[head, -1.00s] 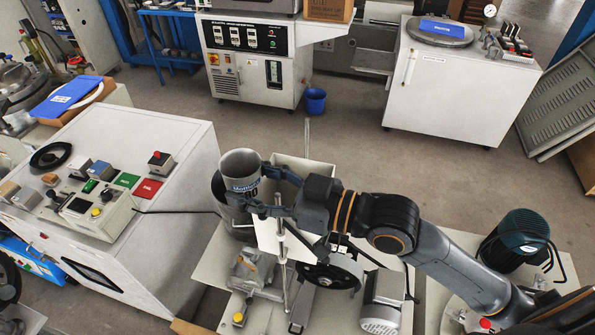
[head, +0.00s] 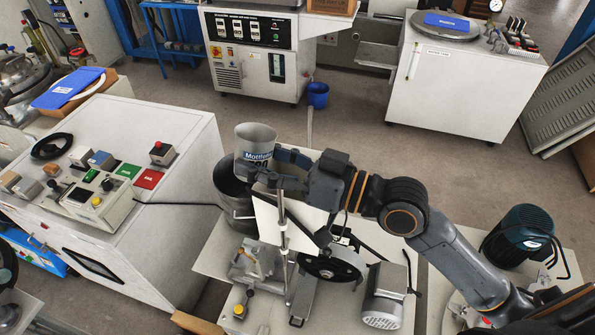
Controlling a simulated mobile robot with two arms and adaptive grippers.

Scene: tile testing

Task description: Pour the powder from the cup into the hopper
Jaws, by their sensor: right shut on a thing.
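The cup (head: 254,142) is a grey cylinder with a blue printed label, partly legible. My right gripper (head: 268,166) is shut on it from the right and holds it nearly upright. Its inside looks grey; I cannot make out powder. A dark round vessel (head: 231,190) stands below the cup, slightly to its left, its mouth partly covered by the cup. I cannot tell for sure which of these is the hopper. My left gripper is not in view.
A white control console (head: 185,125) with buttons stands on the left. A machine with a black wheel (head: 330,268) and a motor (head: 383,308) lies under my right arm.

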